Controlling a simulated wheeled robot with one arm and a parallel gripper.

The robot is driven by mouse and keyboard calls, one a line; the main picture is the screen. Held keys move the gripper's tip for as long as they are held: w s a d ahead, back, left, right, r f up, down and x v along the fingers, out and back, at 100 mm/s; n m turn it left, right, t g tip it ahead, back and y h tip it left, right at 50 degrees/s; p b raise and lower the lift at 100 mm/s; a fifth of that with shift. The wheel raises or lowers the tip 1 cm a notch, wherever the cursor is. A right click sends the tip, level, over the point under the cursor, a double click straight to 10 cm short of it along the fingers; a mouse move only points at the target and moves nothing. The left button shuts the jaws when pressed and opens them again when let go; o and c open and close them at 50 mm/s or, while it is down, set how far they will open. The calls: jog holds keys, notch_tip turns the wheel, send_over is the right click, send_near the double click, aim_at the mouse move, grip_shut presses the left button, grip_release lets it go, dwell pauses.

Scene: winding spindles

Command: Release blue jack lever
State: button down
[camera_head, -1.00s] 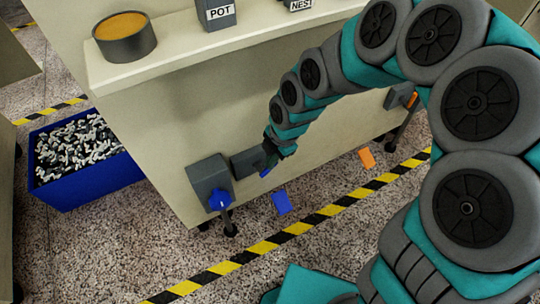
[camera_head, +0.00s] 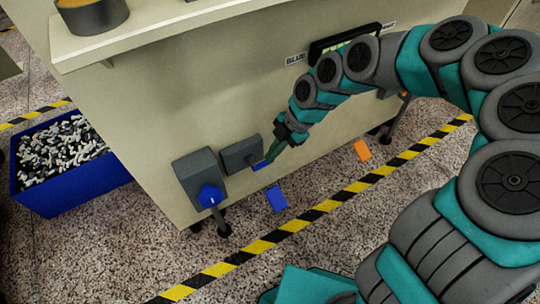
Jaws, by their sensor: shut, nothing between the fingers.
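A small blue lever (camera_head: 261,165) sticks out at the lower right of a grey box (camera_head: 238,152) on the cream cabinet's side. My gripper (camera_head: 268,161) is shut, with its dark green fingertips at the right end of this lever. The fingers partly cover the lever, and I cannot tell if they touch it. A second, larger grey box (camera_head: 196,170) to the left carries a blue knob (camera_head: 209,196). A blue flap (camera_head: 277,198) shows low, over the floor below my gripper.
The cream cabinet (camera_head: 170,110) stands behind the boxes, with a shelf (camera_head: 150,32) above. A blue bin (camera_head: 75,192) of metal parts is at left. An orange flap (camera_head: 362,150) is at right. A yellow-black floor stripe (camera_head: 325,206) runs in front.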

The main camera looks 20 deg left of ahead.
jog(key=shift+w+d+f+b, duration=0.2)
jog(key=shift+f+b, duration=0.2)
jog(key=shift+b, duration=0.05)
dwell(0.4)
